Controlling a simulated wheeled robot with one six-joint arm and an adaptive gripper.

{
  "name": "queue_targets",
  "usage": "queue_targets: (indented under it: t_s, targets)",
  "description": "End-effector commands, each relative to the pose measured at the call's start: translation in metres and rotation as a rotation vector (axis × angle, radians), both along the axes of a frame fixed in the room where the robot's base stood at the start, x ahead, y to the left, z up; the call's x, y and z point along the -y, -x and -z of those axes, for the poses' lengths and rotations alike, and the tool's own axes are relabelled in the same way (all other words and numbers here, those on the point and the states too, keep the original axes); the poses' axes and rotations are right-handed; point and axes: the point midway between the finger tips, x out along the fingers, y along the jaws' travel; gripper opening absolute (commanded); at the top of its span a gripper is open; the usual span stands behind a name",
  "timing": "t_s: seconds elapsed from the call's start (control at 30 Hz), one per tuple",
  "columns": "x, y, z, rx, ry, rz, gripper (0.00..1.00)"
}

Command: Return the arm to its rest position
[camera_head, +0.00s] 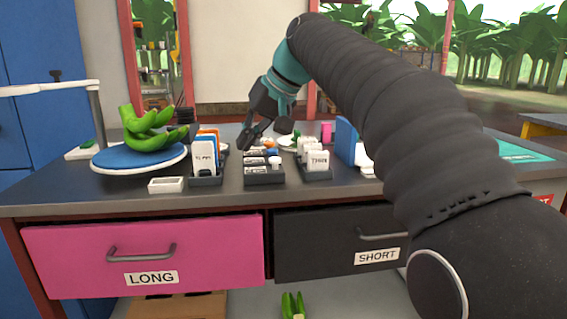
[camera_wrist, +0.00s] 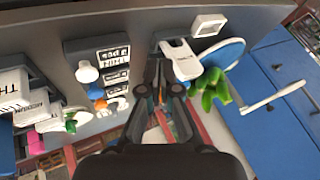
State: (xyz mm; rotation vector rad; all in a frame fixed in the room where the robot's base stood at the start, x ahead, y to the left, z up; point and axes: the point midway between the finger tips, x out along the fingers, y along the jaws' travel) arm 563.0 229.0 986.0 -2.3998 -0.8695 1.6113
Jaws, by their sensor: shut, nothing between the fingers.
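My arm (camera_head: 390,110) reaches from the lower right over the table, dark and sleeved, with a teal wrist section. My gripper (camera_head: 250,138) is above the middle of the table, pointing down and to the left. It is shut and empty. In the wrist view my gripper (camera_wrist: 160,75) shows with its fingers together, near a white-labelled box in a small dark tray. In the head view its tip is behind and above the trays, and I cannot tell whether it touches anything.
Dark trays (camera_head: 264,176) of labelled boxes stand along the table's front (camera_head: 110,195). Green bananas (camera_head: 148,130) lie on a round blue plate (camera_head: 118,160) at left. A blue upright block (camera_head: 345,140) stands near my arm. A pink LONG drawer (camera_head: 80,258) and dark SHORT drawer (camera_head: 310,245) are shut.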

Motion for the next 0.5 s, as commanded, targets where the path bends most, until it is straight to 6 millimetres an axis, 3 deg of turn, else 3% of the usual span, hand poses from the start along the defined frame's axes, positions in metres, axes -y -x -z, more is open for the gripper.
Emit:
queue_targets:
  t_s: [0.33,0.5]
  targets:
    - [0.043,0.031,0.02,0.012,0.054,0.094,0.0]
    - [0.08,0.062,0.045,0.024,0.104,0.17,0.0]
